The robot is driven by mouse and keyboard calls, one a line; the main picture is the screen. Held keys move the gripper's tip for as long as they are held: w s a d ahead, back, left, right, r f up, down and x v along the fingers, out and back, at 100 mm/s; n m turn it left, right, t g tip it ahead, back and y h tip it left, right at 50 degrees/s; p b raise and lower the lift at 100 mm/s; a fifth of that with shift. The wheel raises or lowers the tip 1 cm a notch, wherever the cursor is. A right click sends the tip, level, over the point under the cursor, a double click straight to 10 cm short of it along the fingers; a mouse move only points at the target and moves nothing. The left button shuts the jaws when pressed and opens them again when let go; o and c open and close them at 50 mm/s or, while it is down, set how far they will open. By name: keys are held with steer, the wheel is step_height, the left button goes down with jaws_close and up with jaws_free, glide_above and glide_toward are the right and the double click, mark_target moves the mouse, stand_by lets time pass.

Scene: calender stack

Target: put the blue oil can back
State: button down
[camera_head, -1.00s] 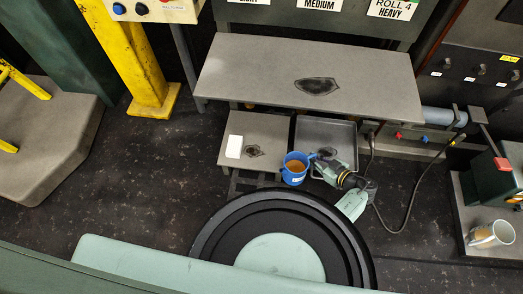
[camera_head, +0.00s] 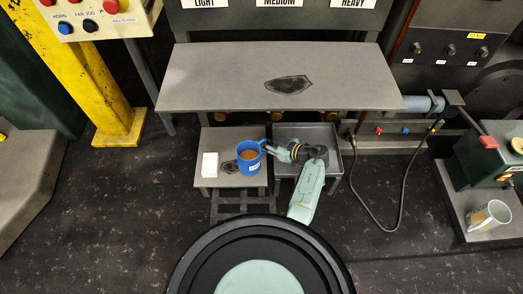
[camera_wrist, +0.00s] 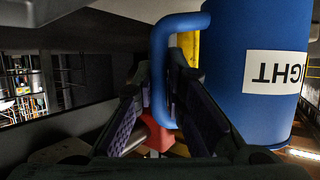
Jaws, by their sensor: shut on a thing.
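The blue oil can (camera_head: 249,160) is an open blue mug-like can with brown contents and a white label. It appears upright over the right part of the small low table (camera_head: 226,181). I cannot tell whether it touches the top. My gripper (camera_head: 270,148) reaches in from the right and is shut on the can's handle. In the wrist view the blue handle (camera_wrist: 158,75) stands between the fingers, and the can body (camera_wrist: 262,115) fills the right side with an upside-down label ending in "IGHT". A dark patch (camera_head: 229,167) on the low table shows just left of the can.
A grey tray (camera_head: 333,166) sits to the right. The wide grey bench (camera_head: 210,80) behind bears a dark patch.

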mark_target(250, 156)
steer(key=shift+w+a+f+b, duration=0.1)
steer(key=shift+w+a+b, duration=0.4)
steer(key=shift+w, duration=0.1)
steer(key=shift+w+f+b, duration=0.15)
steer(key=shift+f+b, duration=0.15)
steer(key=shift+b, duration=0.15)
step_height(250, 156, down, 3)
steer(key=b, duration=0.3)
steer(key=shift+b, duration=0.4)
steer(key=shift+r, duration=0.2)
steer(key=c, duration=2.1)
jaws_free()
steer(key=shift+f, duration=0.2)
steer(key=o, duration=0.4)
steer(key=shift+o, duration=0.2)
